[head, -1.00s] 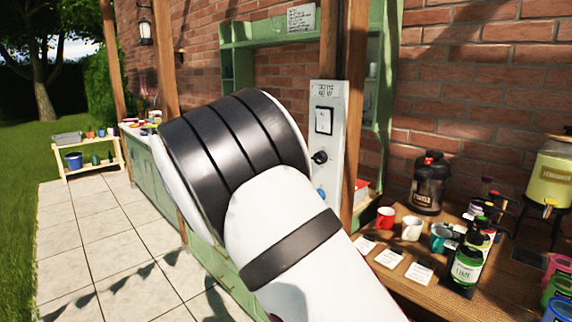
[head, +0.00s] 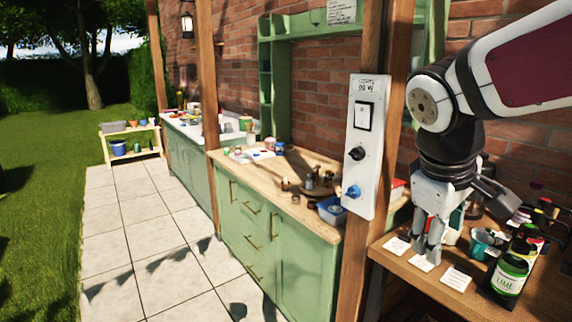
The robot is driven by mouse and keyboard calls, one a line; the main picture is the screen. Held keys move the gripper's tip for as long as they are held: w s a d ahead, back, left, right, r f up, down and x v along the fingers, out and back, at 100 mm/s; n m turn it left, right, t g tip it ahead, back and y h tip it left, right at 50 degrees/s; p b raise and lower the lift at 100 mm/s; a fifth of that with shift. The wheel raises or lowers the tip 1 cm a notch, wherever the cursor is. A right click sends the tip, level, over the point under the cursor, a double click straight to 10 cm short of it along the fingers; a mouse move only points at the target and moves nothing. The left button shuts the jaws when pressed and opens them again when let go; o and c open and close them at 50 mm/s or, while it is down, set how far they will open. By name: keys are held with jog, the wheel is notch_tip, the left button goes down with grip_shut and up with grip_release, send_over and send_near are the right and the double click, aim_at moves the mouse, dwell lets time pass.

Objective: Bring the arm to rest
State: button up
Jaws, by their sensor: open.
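My gripper (head: 428,248) hangs from my arm at the right of the head view and points down over the wooden drinks table (head: 478,288). Its fingers are apart and I see nothing between them. The fingertips are just above or at the small white cards near the table's left edge; I cannot tell whether they touch. The gripper hides part of a white cup behind it. A teal mug (head: 482,242) stands to its right.
A green bottle labelled LIME (head: 509,275) stands on the table, with several other bottles behind it. A post carries a white switch panel (head: 364,147) left of my arm. A green cabinet (head: 278,240) with a cluttered wooden top is further left. The paved path is clear.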

jog(key=s+a+f+m+y, duration=0.1)
jog(key=s+a+m, duration=0.1)
jog(key=s, duration=0.5)
jog(key=s+a+f+m+t+y, duration=0.1)
jog(key=s+a+f+m+y, duration=0.1)
jog(key=s, duration=0.6)
jog(key=shift+a+f+m+t, duration=0.3)
jog(key=shift+a+m, duration=0.25)
jog(key=shift+m, duration=0.35)
